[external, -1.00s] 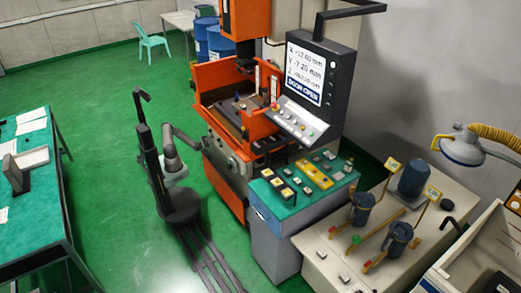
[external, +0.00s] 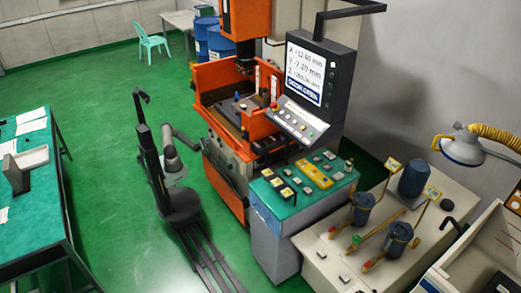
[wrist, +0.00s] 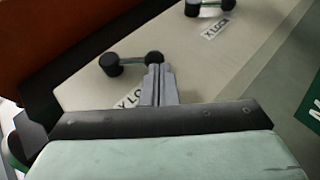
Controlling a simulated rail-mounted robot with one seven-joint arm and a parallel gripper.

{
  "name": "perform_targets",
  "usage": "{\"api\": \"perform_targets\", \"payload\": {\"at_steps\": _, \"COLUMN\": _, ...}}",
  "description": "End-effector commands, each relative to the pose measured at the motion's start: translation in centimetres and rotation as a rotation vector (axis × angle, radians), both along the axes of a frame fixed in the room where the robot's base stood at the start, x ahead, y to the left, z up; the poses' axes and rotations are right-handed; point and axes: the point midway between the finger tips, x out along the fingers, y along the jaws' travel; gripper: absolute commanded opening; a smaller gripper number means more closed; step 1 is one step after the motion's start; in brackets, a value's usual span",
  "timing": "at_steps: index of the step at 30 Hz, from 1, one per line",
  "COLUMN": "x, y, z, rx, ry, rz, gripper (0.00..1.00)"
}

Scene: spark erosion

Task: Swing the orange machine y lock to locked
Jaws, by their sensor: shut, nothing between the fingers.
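The orange machine (external: 243,25) stands in the middle of the external view, with a grey lower front. My gripper (wrist: 157,68) is shut and empty in the wrist view. Its fingertips are beside the right black knob (wrist: 154,58) of a lock handle, and I cannot tell if they touch. The handle's other knob (wrist: 111,65) is to the left. A second lock handle (wrist: 207,8) is at the top edge, above a label ending in "LOCK" (wrist: 217,29). The labels' first letters look like X but are blurred. In the external view my gripper reaches the machine's front, its fingers too small to make out.
A green-topped control cabinet (external: 270,205) stands right of my arm, close to the machine. A display panel (external: 322,75) hangs above it. A green table (external: 45,185) is at the left.

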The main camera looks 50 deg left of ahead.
Motion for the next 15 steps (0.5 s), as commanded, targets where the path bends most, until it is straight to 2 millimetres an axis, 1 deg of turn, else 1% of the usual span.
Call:
{"api": "perform_targets", "payload": {"at_steps": 1, "x": -0.4, "y": 0.4, "z": -1.4, "rx": 0.001, "ry": 0.002, "rz": 0.0, "gripper": 0.0}}
{"api": "perform_targets", "payload": {"at_steps": 2, "x": -0.6, "y": 0.6, "z": -1.9, "rx": 0.001, "ry": 0.002, "rz": -0.002, "gripper": 0.0}}
{"api": "perform_targets", "payload": {"at_steps": 5, "x": -1.4, "y": 2.0, "z": -3.2, "rx": 0.001, "ry": 0.002, "rz": 0.0, "gripper": 0.0}}
{"api": "perform_targets", "payload": {"at_steps": 9, "x": -2.6, "y": 4.0, "z": -5.5, "rx": -0.001, "ry": 0.002, "rz": -0.001, "gripper": 0.0}}
{"api": "perform_targets", "payload": {"at_steps": 15, "x": -3.7, "y": 6.0, "z": -7.9, "rx": -0.001, "ry": 0.003, "rz": -0.001, "gripper": 0.0}}
